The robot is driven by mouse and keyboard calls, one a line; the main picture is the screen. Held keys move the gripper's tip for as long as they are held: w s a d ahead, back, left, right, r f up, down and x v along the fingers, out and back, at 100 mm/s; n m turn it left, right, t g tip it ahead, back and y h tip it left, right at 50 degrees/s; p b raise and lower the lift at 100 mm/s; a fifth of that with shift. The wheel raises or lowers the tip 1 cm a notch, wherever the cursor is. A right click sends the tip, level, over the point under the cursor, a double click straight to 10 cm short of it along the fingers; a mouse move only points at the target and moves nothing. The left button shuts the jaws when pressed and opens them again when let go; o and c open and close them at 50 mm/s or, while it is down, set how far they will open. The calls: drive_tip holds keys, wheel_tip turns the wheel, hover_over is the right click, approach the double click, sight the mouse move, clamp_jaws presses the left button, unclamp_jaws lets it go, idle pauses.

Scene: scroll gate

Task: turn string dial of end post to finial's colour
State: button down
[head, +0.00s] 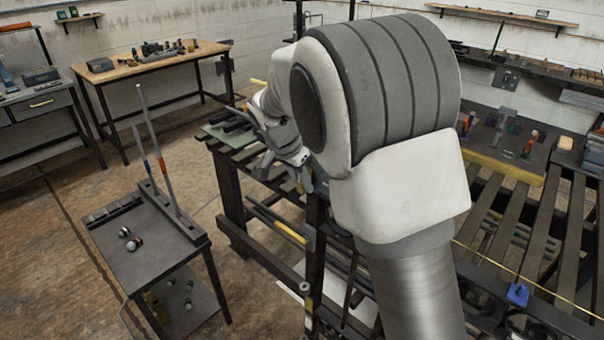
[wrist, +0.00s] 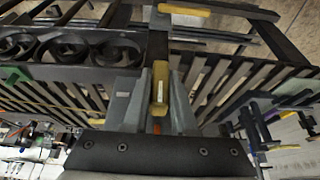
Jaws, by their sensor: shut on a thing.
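My gripper (wrist: 152,95) fills the middle of the wrist view, and its two grey fingers are shut on a narrow yellow piece (wrist: 160,80). A bit of orange shows lower down between the fingers. The yellow piece is in line with a dark post (wrist: 158,45) that runs up the picture. I cannot make out dial markings or the finial's colour.
Dark scrolls (wrist: 70,46) and slanting gate bars lie close around my gripper. A small dark side table (head: 150,245) with upright rods stands at left in the head view. A wooden bench (head: 150,65) stands behind it. Open floor lies between them.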

idle(0.5)
drive_tip(key=c, duration=0.7)
unclamp_jaws()
drive_tip(key=shift+r, duration=0.1)
drive_tip(key=v, duration=1.7)
drive_tip(key=shift+w+a+r, duration=0.15)
